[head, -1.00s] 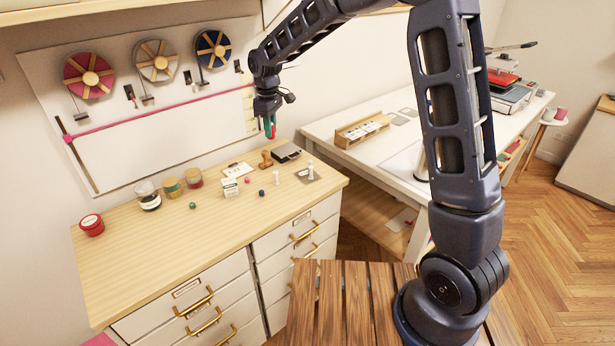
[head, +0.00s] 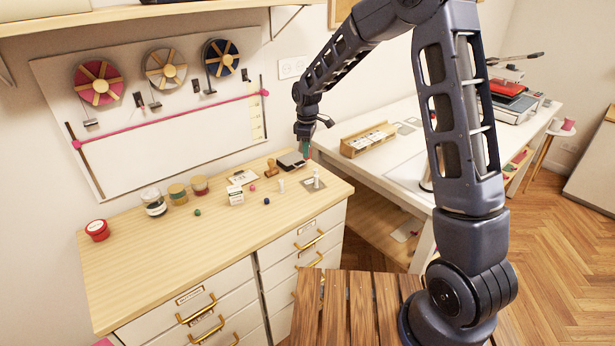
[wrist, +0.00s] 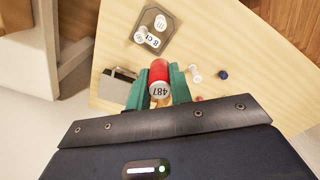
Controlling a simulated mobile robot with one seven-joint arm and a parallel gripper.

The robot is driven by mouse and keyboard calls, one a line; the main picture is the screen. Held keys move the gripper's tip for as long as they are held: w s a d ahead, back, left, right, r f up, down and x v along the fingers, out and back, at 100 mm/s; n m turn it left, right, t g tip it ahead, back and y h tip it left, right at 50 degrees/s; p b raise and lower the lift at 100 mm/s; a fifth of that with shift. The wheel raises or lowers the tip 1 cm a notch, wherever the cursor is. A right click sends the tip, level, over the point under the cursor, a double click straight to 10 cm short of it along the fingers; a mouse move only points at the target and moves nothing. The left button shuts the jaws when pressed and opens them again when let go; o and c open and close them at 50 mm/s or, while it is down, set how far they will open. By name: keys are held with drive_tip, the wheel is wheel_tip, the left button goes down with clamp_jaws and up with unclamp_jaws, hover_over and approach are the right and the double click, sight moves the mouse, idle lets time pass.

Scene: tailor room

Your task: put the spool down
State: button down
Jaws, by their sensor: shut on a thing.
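My gripper (wrist: 159,88) has green fingers and is shut on a red spool (wrist: 159,72) with a white end marked 487. In the head view my gripper (head: 306,150) hangs over the back right corner of the wooden counter (head: 130,270); the spool is hardly visible there. A dark square pad (wrist: 144,23) lies on the counter, ahead of the held spool in the wrist view, with white spools (wrist: 152,38) on it. The pad also shows in the head view (head: 308,187). The height of the red spool above the counter is unclear.
A dark-topped box (head: 291,160) and a wooden stamp (head: 271,168) stand near my gripper. A small white spool (head: 281,186), a dark blue ball (head: 267,201) and several jars are farther left. The counter's front left is clear. A white table (head: 430,135) stands at right.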

wheel_tip(320, 180, down, 12)
drive_tip(key=shift+r, duration=0.25)
idle(0.3)
drive_tip(key=shift+f, duration=0.1)
drive_tip(key=c, duration=1.3)
unclamp_jaws()
drive_tip(key=shift+o, duration=0.2)
